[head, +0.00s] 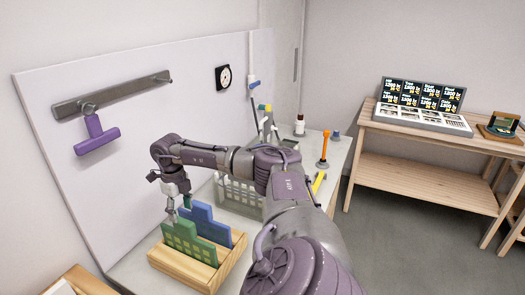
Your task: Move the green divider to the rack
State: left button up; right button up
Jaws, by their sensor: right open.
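The green divider (190,243) stands upright in a light wooden tray (216,276) on the white counter. A blue divider (205,221) stands behind it in the same tray. My right gripper (178,210) points down at the upper left edge of the green divider. It is open; whether its fingers touch or straddle the divider is too small to tell. A pale slatted rack or basket (238,197) stands farther back on the counter, partly hidden by my right arm. My left gripper is not in view.
A purple T-shaped handle (97,135) hangs from a metal rail on the wall panel at left. An orange-handled tool (324,146), a white bottle (300,125) and a yellow item (319,182) are on the counter at right. A wooden table (430,178) stands farther right.

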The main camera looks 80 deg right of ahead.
jog(key=shift+r+p, duration=0.95)
jog(key=shift+r, duration=0.45)
notch_tip(320, 180, up, 12)
